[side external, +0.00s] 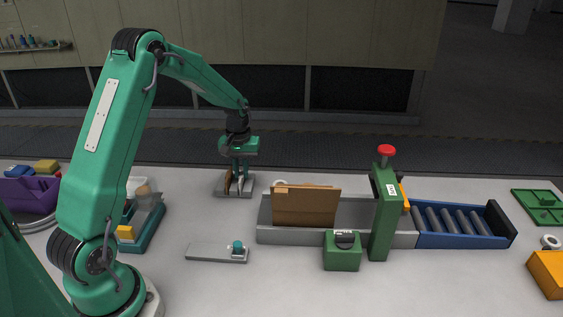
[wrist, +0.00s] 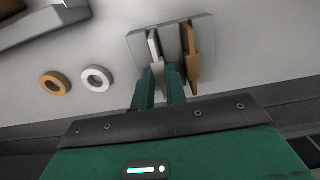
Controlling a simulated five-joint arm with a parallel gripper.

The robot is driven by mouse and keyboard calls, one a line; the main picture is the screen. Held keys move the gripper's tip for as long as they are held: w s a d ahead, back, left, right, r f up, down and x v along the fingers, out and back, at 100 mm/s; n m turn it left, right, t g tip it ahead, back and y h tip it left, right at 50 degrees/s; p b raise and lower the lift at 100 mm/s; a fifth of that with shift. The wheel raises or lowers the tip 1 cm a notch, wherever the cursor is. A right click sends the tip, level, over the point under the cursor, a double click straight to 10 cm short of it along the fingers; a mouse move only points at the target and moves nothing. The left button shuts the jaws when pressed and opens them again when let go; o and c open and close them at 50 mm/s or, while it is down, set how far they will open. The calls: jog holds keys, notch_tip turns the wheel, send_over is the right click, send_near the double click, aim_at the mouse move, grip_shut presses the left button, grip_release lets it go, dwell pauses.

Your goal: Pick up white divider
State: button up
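The white divider (wrist: 154,46) stands on edge in a grey slotted stand (wrist: 174,38), beside a brown divider (wrist: 192,62) to its right in the wrist view. In the side view the stand (side external: 235,191) is at the back of the table, with the brown divider (side external: 228,183) on the left. My gripper (wrist: 162,78) points down at the stand, its two green fingers apart with a gap between them. The white divider's near end lies at the gap, close to the left finger; contact cannot be told. In the side view my gripper (side external: 239,176) is low over the stand.
A brown panel (side external: 306,205) stands in the grey tunnel channel (side external: 286,235) to the right. A green post (side external: 384,215) with a red knob rises beside it. A white ring (wrist: 97,78) and an orange ring (wrist: 55,83) lie left of the stand in the wrist view.

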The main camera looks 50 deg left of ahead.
aim_at(242, 174)
jog(key=shift+r, duration=0.15)
jog(key=shift+r, duration=3.35)
